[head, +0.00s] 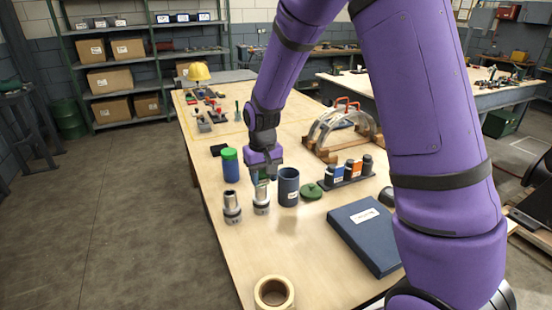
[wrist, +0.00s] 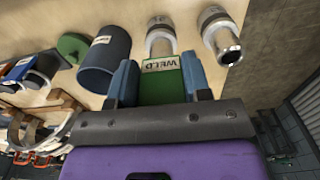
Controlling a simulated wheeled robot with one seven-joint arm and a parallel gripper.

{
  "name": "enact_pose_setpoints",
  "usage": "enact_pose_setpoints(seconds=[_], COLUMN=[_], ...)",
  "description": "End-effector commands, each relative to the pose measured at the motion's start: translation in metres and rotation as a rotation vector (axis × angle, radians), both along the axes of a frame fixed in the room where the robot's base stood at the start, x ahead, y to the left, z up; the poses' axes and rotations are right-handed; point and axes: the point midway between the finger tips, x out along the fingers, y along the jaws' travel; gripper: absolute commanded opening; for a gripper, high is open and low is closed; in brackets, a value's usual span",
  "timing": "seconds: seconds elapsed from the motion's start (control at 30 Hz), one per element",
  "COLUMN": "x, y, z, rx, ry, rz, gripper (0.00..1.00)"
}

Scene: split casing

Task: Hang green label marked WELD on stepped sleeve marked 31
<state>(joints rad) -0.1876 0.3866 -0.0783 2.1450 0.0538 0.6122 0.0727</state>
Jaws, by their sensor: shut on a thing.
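My gripper (head: 262,175) is shut on the green label (wrist: 160,84), which reads WELD upside down in the wrist view and sits between my blue fingers. Two metallic stepped sleeves stand upright on the table: one at the left (head: 232,207) and one right below my gripper (head: 261,200). In the wrist view, the sleeve near the label is at the top middle (wrist: 160,38), and the other is at the right (wrist: 222,36). The label's edge lies close to the nearer sleeve; I cannot tell whether they touch. The sleeves' numbers are not readable.
A dark cup (head: 288,188) stands close right of the nearer sleeve, with a green lid (head: 311,191) beside it. A bottle rack (head: 346,178), a blue binder (head: 362,238) and a tape roll (head: 273,293) lie around. The front-left table is clear.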

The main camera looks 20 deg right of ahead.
Motion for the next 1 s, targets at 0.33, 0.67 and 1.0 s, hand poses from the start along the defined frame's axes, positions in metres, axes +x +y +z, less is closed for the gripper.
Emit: enact_pose_setpoints(seconds=[0.33, 0.67, 1.0], x=[-0.002, -0.002, -0.001], y=[0.002, 0.001, 0.001], z=[-0.003, -0.024, -0.037], rx=[0.000, 0.000, 0.001], ry=[0.002, 0.001, 0.000], rz=[0.001, 0.001, 0.001], gripper=[0.04, 0.04, 0.04])
